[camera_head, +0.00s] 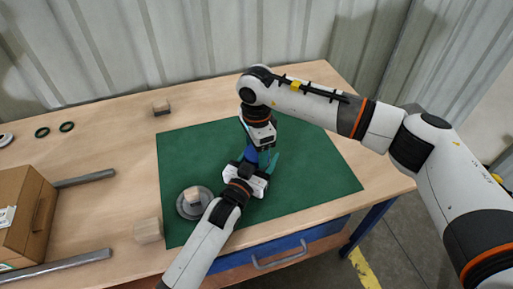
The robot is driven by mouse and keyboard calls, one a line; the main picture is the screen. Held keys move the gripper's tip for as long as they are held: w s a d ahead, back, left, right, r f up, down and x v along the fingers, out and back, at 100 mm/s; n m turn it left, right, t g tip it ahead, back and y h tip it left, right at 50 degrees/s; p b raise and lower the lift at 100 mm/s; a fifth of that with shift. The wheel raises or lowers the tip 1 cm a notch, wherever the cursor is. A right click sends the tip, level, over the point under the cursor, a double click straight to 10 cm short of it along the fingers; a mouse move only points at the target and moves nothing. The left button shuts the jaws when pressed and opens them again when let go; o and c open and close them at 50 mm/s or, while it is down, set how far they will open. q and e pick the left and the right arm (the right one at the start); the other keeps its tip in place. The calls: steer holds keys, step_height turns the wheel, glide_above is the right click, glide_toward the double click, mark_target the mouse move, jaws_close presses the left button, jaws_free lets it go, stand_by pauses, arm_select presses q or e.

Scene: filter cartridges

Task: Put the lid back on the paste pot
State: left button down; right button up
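A small blue object (251,154), possibly the paste pot or its lid, shows between my two grippers over the green mat (315,175). My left gripper (259,160) comes up from below, with teal fingers spread around the blue object. Whether it grips the object is hidden. My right gripper (262,146) points down from above, close to the blue object and the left fingers. Its fingertips are mostly hidden, so I cannot tell if it holds anything. I cannot tell pot and lid apart here.
A grey round dish (184,209) with a wooden block (193,195) stands on the mat's left edge. More blocks (148,231) (161,107), grey bars (84,179), dark rings (67,127) and a cardboard box (22,205) lie left. The mat's right side is clear.

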steer(key=shift+o, duration=1.3)
steer(key=shift+d+r, duration=0.1)
steer(key=shift+r, duration=2.15)
steer(key=shift+c, duration=0.3)
steer(key=r+n, duration=0.3)
steer(key=shift+s+d+r+n, duration=0.1)
steer(key=shift+s+r+n, duration=0.1)
steer(key=shift+r+n, duration=0.1)
steer(key=shift+f, duration=0.1)
